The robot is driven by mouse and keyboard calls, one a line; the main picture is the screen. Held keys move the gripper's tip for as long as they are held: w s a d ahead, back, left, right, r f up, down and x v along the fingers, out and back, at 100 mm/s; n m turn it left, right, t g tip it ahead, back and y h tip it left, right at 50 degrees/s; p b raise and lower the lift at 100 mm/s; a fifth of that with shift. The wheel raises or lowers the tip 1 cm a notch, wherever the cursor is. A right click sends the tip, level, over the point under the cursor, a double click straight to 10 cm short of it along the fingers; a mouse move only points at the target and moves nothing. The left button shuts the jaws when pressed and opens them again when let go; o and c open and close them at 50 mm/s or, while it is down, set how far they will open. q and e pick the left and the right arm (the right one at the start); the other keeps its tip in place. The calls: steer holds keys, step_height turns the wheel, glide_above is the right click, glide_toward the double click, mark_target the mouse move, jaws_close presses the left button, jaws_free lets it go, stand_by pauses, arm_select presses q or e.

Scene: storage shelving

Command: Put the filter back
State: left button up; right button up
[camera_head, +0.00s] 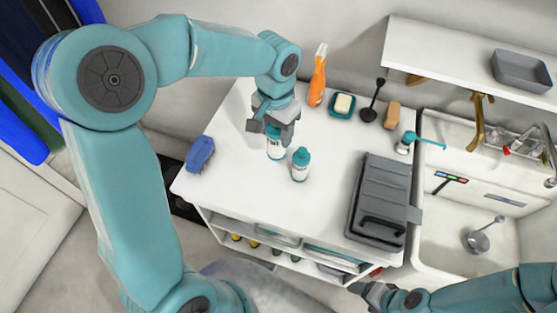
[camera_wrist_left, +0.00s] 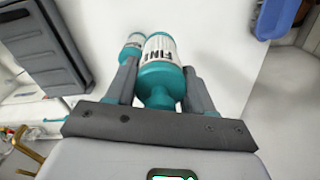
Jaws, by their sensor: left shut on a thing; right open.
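My left gripper (camera_head: 274,126) is shut on a white and teal canister (camera_head: 275,150), possibly the filter. In the left wrist view the canister (camera_wrist_left: 160,58) sits between the two fingers, with dark lettering starting "FIN" on its white body. The gripper covers its upper part in the head view. A second, similar canister (camera_head: 300,165) stands upright on the white counter just right of it. This one also shows behind the held one in the left wrist view (camera_wrist_left: 132,45). My right gripper (camera_head: 374,291) is open near the bottom edge, apart from these things.
A grey case (camera_head: 382,200) lies on the counter (camera_head: 240,180) by the sink (camera_head: 440,230). A blue brush (camera_head: 201,153) lies at the left edge. An orange spray bottle (camera_head: 317,80), soap dish (camera_head: 342,106), black plunger-like tool (camera_head: 372,104) and sponge (camera_head: 392,115) line the back.

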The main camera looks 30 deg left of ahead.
arm_select(q)
step_height(320, 180, down, 13)
steer(key=shift+w+f, duration=0.1)
stand_by(0.3)
steer(key=o, duration=1.1)
steer(key=shift+o, duration=0.2)
